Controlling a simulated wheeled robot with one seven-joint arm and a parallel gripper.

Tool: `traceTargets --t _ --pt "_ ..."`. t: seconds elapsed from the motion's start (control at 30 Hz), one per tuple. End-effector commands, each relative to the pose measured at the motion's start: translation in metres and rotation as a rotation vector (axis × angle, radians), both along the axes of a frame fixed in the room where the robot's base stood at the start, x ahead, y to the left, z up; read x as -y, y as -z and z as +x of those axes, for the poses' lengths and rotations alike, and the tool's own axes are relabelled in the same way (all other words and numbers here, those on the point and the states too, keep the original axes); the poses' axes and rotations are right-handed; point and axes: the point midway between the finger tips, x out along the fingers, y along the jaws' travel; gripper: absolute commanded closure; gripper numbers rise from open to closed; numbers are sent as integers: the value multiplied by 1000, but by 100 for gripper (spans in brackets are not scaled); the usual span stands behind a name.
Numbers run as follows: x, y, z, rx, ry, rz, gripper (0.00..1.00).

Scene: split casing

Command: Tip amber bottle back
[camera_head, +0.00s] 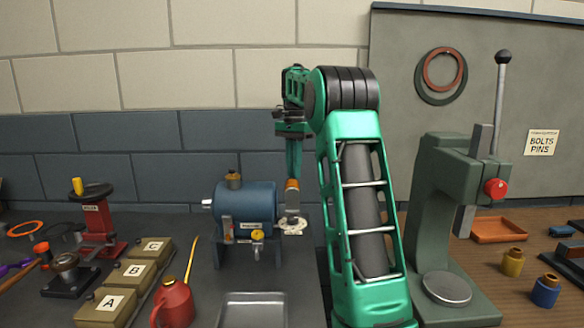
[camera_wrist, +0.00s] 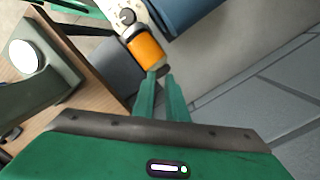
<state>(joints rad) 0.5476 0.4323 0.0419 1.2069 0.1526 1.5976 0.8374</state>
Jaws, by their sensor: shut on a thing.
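The amber bottle (camera_head: 292,184) stands at the right end of the blue cylindrical casing (camera_head: 246,204), above a pale flange (camera_head: 293,227). In the wrist view the bottle (camera_wrist: 146,47) is an orange cylinder beside the pale flange (camera_wrist: 128,15) and the blue casing (camera_wrist: 190,12). My gripper (camera_head: 293,176) comes down from above, its green fingers pointing at the bottle. In the wrist view my gripper (camera_wrist: 160,76) is shut on the bottle's near, darker end. The fingers partly hide that end. Whether the bottle's far end touches the flange is unclear.
A red oil can (camera_head: 173,304) and labelled boxes (camera_head: 132,273) stand at left. A metal tray (camera_head: 252,312) lies in front of the casing. A green press (camera_head: 440,215) stands right of my arm. The wall is close behind.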

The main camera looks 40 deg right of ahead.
Motion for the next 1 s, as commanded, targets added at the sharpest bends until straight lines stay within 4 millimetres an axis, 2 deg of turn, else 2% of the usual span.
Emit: traceTargets --t 0.03,0.07,0.1,0.17,0.2,0.37,0.43,0.47,0.5,1.0 --pt "-11 19 3 -40 -20 31 100" --pt "-13 16 1 -38 -22 31 95" --pt "-15 14 -1 -36 -25 31 85" --pt "-16 12 -3 -32 -28 31 84" --pt "1 2 -14 -11 -7 15 84" --pt "3 0 -15 -7 1 15 81" --pt "6 -1 -13 -6 4 13 70" --pt "7 -1 -13 -6 5 13 60" --pt "9 -1 -12 -6 6 13 55" --pt "31 -1 11 2 12 7 55"
